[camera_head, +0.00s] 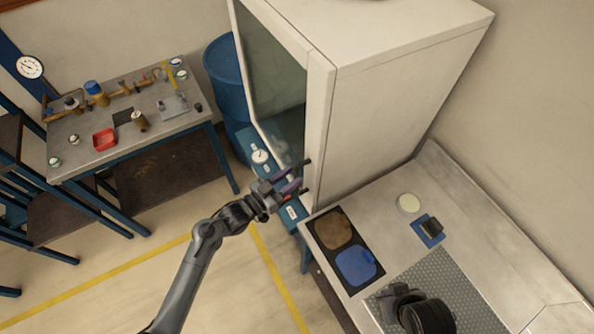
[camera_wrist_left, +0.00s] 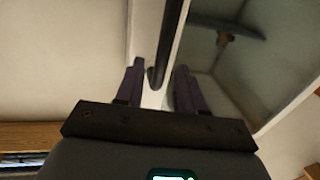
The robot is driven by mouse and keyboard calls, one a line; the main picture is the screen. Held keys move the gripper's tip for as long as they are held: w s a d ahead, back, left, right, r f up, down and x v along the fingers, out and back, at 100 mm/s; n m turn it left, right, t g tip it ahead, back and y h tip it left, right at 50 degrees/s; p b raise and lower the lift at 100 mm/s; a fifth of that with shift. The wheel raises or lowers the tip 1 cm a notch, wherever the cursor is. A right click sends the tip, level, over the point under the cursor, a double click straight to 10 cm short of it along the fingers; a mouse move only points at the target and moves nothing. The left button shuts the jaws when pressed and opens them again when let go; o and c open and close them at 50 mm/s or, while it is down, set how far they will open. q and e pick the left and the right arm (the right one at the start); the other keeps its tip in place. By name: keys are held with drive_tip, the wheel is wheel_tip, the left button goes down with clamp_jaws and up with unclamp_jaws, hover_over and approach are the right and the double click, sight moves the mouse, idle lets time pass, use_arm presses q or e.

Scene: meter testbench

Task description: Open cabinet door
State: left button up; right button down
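The tall white cabinet (camera_head: 385,110) stands right of centre in the head view. Its glass door (camera_head: 272,85) faces left and looks closed, with no clear gap at its edge. In the left wrist view the door glass (camera_wrist_left: 225,65) fills the right side. A dark bar handle (camera_wrist_left: 158,55) stands upright on the pale door frame. My left gripper (camera_head: 290,188) is at the lower part of the door; it also shows in the left wrist view (camera_wrist_left: 158,88). Its purple fingers are open, one on each side of the handle, with small gaps visible.
The metal worktop (camera_head: 470,215) right of the cabinet holds a brown and a blue pad (camera_head: 355,265). A blue drum (camera_head: 225,80) stands behind the door side. A workbench (camera_head: 75,155) with fittings is at left. Open floor lies between.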

sight(297, 173)
use_arm(q)
drive_tip(key=shift+x, duration=1.65)
clamp_jaws()
